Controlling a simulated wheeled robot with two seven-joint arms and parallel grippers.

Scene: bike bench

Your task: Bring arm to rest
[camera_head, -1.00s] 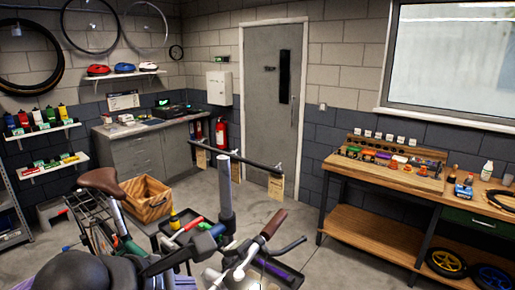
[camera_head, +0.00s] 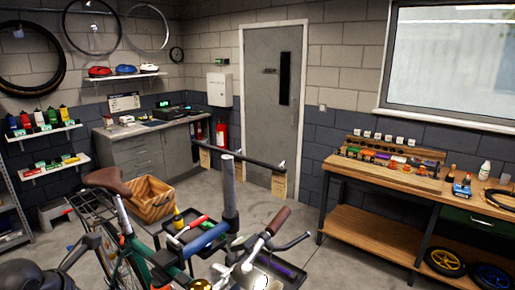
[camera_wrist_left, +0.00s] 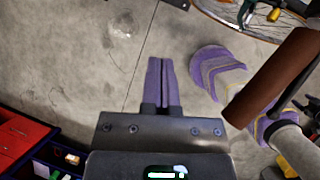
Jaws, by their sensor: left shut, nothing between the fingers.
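My left gripper (camera_wrist_left: 162,82) shows in the left wrist view with its two purple fingers pressed together, empty, over bare concrete floor. In the head view part of my dark left arm (camera_head: 32,276) is at the bottom left corner, beside the rear of the bike. The fingertips cannot be made out clearly there. My right gripper is in neither view.
The bike has a brown saddle (camera_head: 107,180), a green frame (camera_head: 137,256) and brown handlebar grips (camera_head: 278,220); one grip (camera_wrist_left: 272,78) is right of my left fingers. A wicker basket (camera_head: 148,200) and wooden workbench (camera_head: 385,185) stand beyond. A red cabinet (camera_wrist_left: 20,135) is lower left in the wrist view.

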